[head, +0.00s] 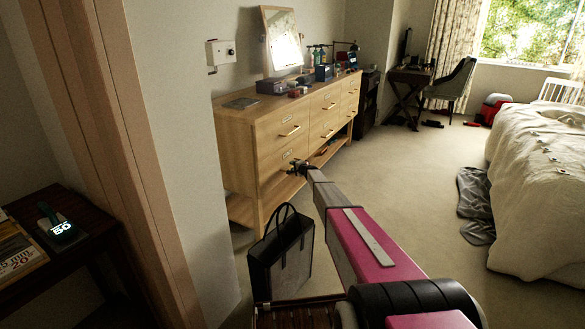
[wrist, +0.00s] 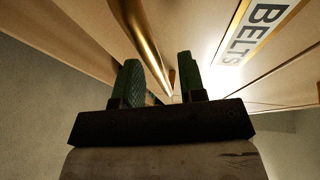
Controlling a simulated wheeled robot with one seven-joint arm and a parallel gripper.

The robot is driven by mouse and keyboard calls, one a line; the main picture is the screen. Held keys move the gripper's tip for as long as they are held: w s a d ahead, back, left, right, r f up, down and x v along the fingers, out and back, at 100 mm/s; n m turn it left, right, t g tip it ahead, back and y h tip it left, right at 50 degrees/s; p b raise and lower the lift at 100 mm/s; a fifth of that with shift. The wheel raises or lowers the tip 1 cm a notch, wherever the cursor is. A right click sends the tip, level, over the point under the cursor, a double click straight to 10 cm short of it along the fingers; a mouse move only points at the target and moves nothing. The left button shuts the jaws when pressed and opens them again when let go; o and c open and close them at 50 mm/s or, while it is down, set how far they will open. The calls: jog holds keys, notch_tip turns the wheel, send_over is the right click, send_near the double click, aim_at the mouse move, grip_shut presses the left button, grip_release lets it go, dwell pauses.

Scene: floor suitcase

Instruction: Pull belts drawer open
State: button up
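The wooden dresser (head: 240,150) stands along the wall in the head view. Its lower near drawer (head: 271,163) has a small label and looks flush with the front; my gripper covers its handle there. In the wrist view a label (wrist: 250,32) reads BELTS, on the pale drawer front (wrist: 285,70). A brass bar handle (wrist: 148,45) runs between the two green fingers of my gripper (wrist: 158,60). The fingers are apart, one on either side of the handle; I cannot tell whether they touch it. My gripper also shows at the drawer front in the head view (head: 297,167).
A dark handbag (head: 285,262) stands on the floor beside my arm, before the dresser's near end. A mirror (head: 282,40) and small items stand on top. A bed (head: 540,180) is at the right. Carpet (head: 400,160) between is mostly clear.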

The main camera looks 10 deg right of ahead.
jog(key=shift+w+a, duration=0.25)
jog(key=shift+w, duration=0.15)
grip_shut()
jog(key=s+d, duration=1)
jog(key=d, duration=0.4)
jog(key=s+d, duration=1.1)
jog(key=d, duration=0.4)
jog(key=shift+s, duration=0.2)
jog(key=shift+d+f, duration=0.1)
grip_release()
